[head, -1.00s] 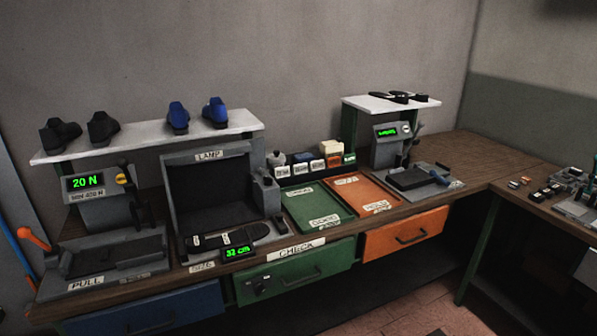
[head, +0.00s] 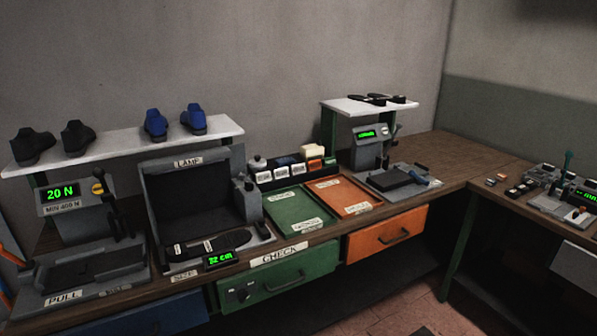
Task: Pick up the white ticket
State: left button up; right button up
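I cannot single out a white ticket with certainty. A white block-like item (head: 312,152) stands in the dark rack (head: 262,178) at the back of the bench, and it may be a stack of tickets. An orange item (head: 315,164) is just below it. Several small white labelled faces (head: 281,171) line the rack's front. Neither of my grippers shows in the head view.
A green tray (head: 290,203) and an orange tray (head: 352,188) lie in front of the rack. The lamp box (head: 190,205) and the pull machine (head: 75,215) stand left, another machine (head: 368,145) right. A second bench (head: 510,215) is at far right.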

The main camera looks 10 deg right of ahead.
aim_at(296, 169)
jog(key=l+u, duration=0.15)
jog(key=u, duration=0.2)
jog(key=l+u, duration=0.45)
jog(key=l, duration=0.4)
jog(key=k+l+u, duration=0.2)
jog(key=l, duration=0.35)
jog(key=l+u, duration=0.15)
jog(key=l, duration=0.4)
jog(key=k+l+u, duration=0.2)
jog(key=l, duration=0.35)
jog(key=i, duration=0.1)
